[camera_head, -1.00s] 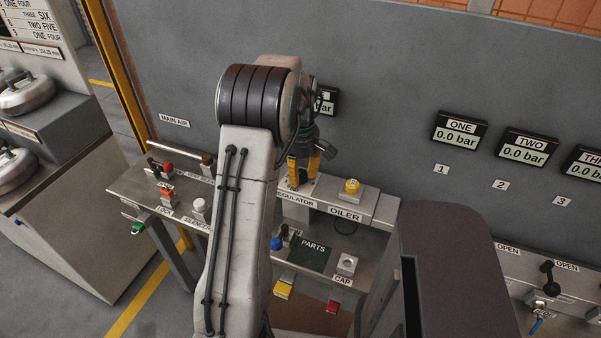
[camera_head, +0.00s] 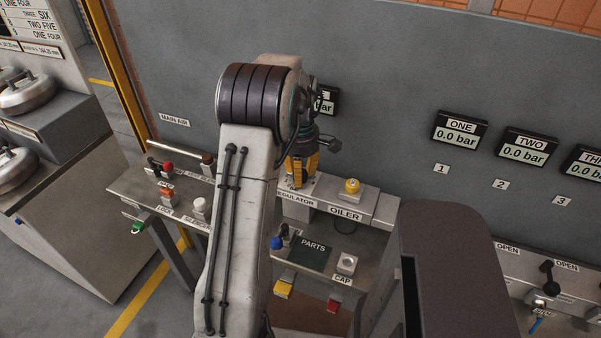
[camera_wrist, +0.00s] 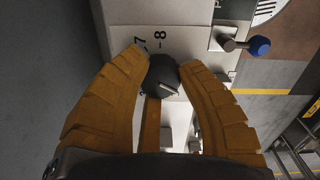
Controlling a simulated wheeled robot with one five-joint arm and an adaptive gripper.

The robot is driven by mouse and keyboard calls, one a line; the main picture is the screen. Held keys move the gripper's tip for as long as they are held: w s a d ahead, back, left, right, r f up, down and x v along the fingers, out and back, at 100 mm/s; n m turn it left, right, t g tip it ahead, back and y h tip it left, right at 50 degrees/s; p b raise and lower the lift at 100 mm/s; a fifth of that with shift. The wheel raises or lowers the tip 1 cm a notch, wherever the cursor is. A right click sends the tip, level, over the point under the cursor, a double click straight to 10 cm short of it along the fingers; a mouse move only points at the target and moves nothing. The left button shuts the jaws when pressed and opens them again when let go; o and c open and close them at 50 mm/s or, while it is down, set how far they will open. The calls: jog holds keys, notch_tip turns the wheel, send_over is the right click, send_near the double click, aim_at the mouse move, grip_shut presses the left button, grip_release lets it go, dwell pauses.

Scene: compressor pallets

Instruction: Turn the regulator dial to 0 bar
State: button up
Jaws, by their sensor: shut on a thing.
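The regulator dial (camera_wrist: 160,77) is a dark round knob with a light pointer mark, seen in the wrist view between my fingers. My gripper (camera_wrist: 158,70) has its yellow fingers shut on the dial from both sides. The scale beside it shows a 7 and an 8; the other numbers are hidden by my fingers and the knob. In the head view my gripper (camera_head: 298,178) is at the regulator, behind the REGULATOR label (camera_head: 295,199); the dial itself is hidden there. A pressure display (camera_head: 328,100) above is mostly covered by my arm.
The yellow-topped oiler (camera_head: 352,187) stands just right of the regulator. A blue-knobbed lever (camera_head: 278,243) and the dark PARTS area (camera_head: 312,254) are on the lower shelf. The white silencer knob (camera_head: 199,205) is to the left. The grey wall rises close behind.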

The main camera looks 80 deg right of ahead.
jog(key=shift+w+a+f, duration=0.1)
jog(key=shift+f, duration=0.05)
jog(key=o, duration=1.2)
notch_tip(320, 180, up, 12)
dwell(0.7)
